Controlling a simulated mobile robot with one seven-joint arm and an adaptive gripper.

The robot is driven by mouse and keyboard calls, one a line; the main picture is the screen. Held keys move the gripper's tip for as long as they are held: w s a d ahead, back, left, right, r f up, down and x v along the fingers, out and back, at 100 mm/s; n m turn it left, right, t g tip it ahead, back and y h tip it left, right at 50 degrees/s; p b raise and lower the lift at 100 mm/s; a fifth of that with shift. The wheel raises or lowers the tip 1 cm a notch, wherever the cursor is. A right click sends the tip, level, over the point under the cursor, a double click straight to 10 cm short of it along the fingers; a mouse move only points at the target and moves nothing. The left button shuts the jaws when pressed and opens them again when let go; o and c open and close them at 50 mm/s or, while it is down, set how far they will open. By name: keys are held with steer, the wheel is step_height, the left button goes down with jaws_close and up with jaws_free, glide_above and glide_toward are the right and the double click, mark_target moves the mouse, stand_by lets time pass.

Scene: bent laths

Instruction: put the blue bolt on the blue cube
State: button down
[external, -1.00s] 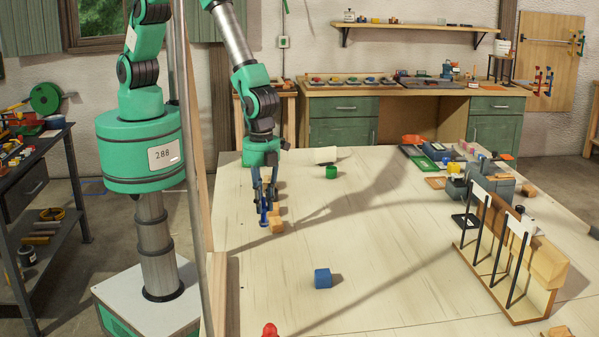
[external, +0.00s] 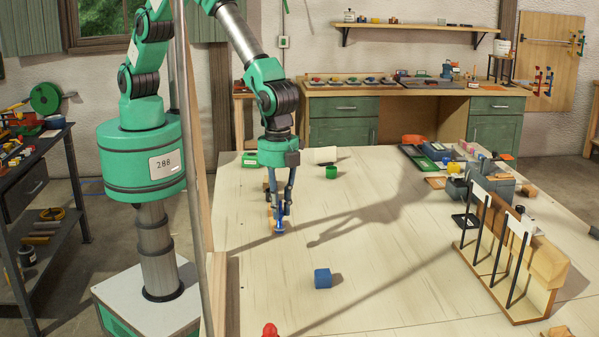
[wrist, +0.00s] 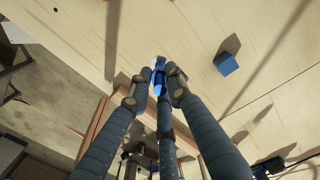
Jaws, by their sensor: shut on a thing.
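My gripper (external: 280,212) is shut on the blue bolt (external: 280,226), which hangs upright from the fingertips above the left part of the table. In the wrist view the blue bolt (wrist: 159,75) shows between the finger ends, partly covered by them. The blue cube (external: 323,278) stands alone on the table, nearer the camera and to the right of my gripper. In the wrist view the blue cube (wrist: 226,63) lies to the right of the fingers, apart from them. Its top is bare.
A green block (external: 331,172) is farther back, and a red object (external: 270,330) is at the front. A wooden rack (external: 510,255) stands at the right. The middle of the table (external: 400,240) is clear.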

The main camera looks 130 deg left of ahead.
steer(key=w+d+f+p, duration=0.1)
steer(key=w+d, duration=0.1)
steer(key=w, duration=1.3)
steer(key=shift+w+f, duration=0.25)
steer(key=shift+w, duration=0.15)
steer(key=shift+f+p, duration=0.35)
steer(key=shift+f, duration=1.4)
steer(key=shift+f, duration=0.15)
steer(key=c, duration=1.6)
jaws_free()
step_height(320, 180, up, 12)
steer(key=shift+r+b, duration=0.15)
steer(key=shift+b, duration=0.25)
